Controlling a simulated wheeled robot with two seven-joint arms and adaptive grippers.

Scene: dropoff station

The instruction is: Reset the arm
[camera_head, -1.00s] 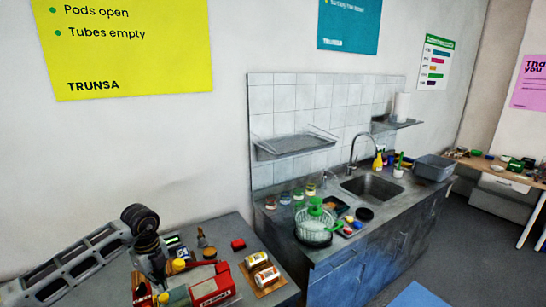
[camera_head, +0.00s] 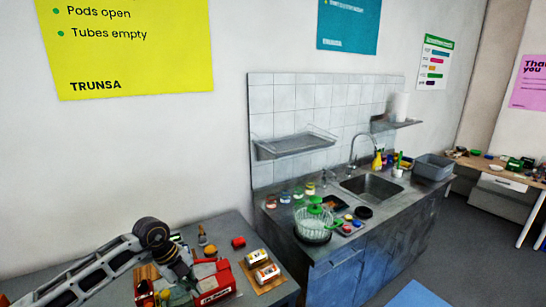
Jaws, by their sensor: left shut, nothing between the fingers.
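My left arm comes in from the lower left over the grey table. Its left gripper (camera_head: 180,270) points down among the things on the table, beside a red box (camera_head: 214,282). The gripper is shut with nothing held, and its fingertips are small and partly lost among the objects. My right gripper does not show.
The sink counter (camera_head: 290,245) to the right holds a white-green colander (camera_head: 314,221) and several jars.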

